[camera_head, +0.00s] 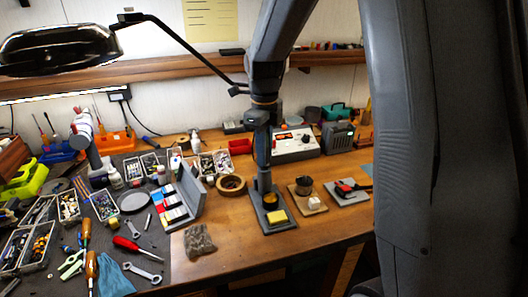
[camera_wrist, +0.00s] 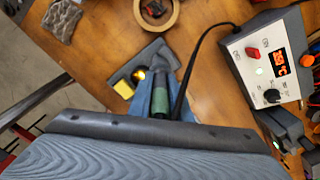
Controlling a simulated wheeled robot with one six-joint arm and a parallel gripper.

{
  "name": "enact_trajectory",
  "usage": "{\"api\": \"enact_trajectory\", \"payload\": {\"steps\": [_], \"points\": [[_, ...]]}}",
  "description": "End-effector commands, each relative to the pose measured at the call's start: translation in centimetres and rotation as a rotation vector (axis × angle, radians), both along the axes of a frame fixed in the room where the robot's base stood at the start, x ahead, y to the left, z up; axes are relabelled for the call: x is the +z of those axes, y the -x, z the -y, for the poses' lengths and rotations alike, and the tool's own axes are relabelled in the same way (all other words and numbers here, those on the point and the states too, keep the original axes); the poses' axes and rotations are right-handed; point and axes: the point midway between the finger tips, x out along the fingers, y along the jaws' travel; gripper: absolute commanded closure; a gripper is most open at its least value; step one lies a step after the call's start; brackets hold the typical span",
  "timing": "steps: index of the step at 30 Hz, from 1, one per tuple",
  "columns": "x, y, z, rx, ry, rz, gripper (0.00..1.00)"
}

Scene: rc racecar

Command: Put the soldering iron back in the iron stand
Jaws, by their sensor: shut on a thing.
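My gripper (camera_head: 263,152) points down above the iron stand in the head view. It is shut on the soldering iron, whose dark green handle (camera_wrist: 160,103) shows just beyond the gripper body in the wrist view. The iron's tip end points toward the stand; I cannot tell whether the tip is inside the holder. The iron stand has a grey base (camera_head: 271,227) with a yellow sponge (camera_head: 277,216) at its front; the sponge also shows in the wrist view (camera_wrist: 123,88). My gripper and the iron hide part of the stand.
A black cord (camera_wrist: 191,75) runs from the iron toward the soldering station (camera_wrist: 266,62). A tape roll (camera_head: 231,184) lies left of the stand, and a small wooden block with a pot (camera_head: 304,186) stands right. Tools crowd the left.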

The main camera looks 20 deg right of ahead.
Motion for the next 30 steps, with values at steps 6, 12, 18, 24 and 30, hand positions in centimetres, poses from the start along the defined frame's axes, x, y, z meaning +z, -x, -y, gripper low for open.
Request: {"api": "enact_trajectory", "payload": {"steps": [6, 12, 18, 24, 30], "points": [[-0.51, -0.01, 0.00, 0.000, 0.000, 0.000, 1.00], [-0.54, -0.01, 0.00, 0.000, 0.000, 0.000, 1.00], [-0.54, -0.01, 0.00, 0.000, 0.000, 0.000, 0.67], [-0.54, -0.01, 0.00, 0.000, 0.000, 0.000, 0.61], [-0.55, -0.01, 0.00, 0.000, 0.000, 0.000, 0.45]]}}
